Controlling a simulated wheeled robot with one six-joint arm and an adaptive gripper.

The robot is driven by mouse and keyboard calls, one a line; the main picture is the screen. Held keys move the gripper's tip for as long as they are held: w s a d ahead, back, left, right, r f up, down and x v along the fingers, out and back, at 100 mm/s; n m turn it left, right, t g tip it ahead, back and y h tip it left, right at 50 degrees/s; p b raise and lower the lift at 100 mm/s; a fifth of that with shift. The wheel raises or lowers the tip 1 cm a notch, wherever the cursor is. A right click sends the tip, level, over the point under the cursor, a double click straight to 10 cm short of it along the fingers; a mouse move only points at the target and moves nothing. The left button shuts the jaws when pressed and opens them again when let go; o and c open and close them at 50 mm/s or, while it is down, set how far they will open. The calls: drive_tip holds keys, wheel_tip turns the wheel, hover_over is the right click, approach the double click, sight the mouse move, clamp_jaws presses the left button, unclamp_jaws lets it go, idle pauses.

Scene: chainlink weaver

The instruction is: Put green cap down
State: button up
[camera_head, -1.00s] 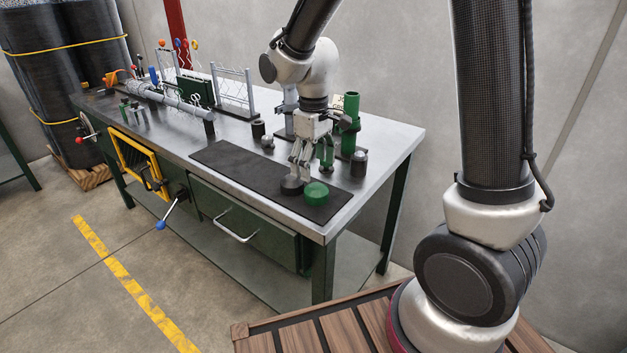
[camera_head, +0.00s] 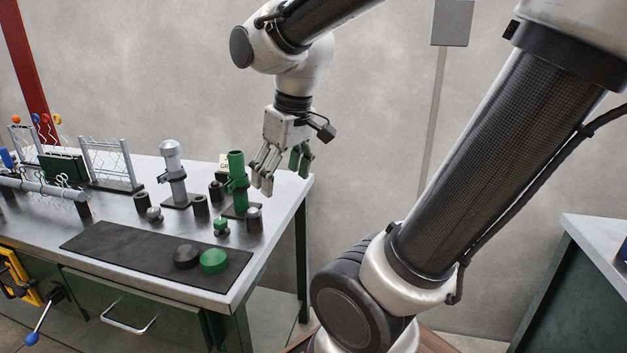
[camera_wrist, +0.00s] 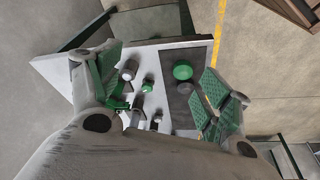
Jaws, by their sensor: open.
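The green cap (camera_head: 214,261) lies on the right end of the black mat (camera_head: 110,241) on the workbench. In the wrist view the green cap (camera_wrist: 183,71) also lies on the mat, beside a dark round cap (camera_wrist: 184,88). That dark cap (camera_head: 186,256) sits just left of the green one in the head view. My gripper (camera_head: 282,170) is open and empty, raised above the bench's back right part, apart from both caps. Its green finger pads show wide apart in the wrist view (camera_wrist: 158,90).
A green upright tube on a stand (camera_head: 237,175) and a grey one (camera_head: 174,170) stand behind the mat. Small dark cylinders and a small green-topped piece (camera_head: 221,226) stand near them. Wire racks (camera_head: 110,162) are at the left. The mat's middle is clear.

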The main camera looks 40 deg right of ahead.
drive_tip(key=s+d+m+t, duration=0.1)
drive_tip(key=s+d+m, duration=0.1)
drive_tip(key=s, duration=0.4)
drive_tip(key=shift+s+d+r, duration=0.15)
drive_tip(key=shift+s+d, duration=0.25)
drive_tip(key=shift+d, duration=0.15)
